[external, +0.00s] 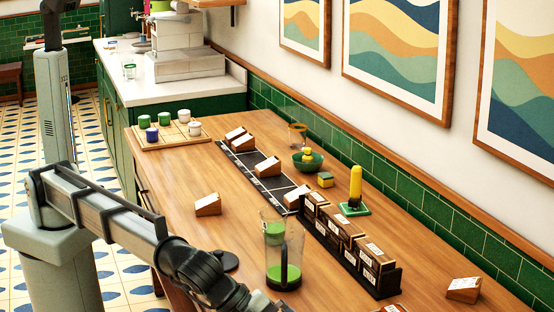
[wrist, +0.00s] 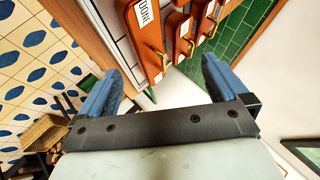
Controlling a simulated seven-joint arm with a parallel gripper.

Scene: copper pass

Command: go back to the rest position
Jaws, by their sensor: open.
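My gripper (wrist: 160,80) shows in the wrist view with its two blue fingers spread wide apart. It is open, with nothing held between the fingers. In the external view my arm reaches in from the left toward the bottom edge, and the gripper end is cut off by the frame.
A glass pitcher (external: 283,268) with green liquid and a clear glass (external: 272,228) stand near my arm on the wooden counter (external: 240,240). A black rack (external: 380,282) of boxes runs behind them. A cup tray (external: 150,144) and green bowl (external: 308,164) stand farther back.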

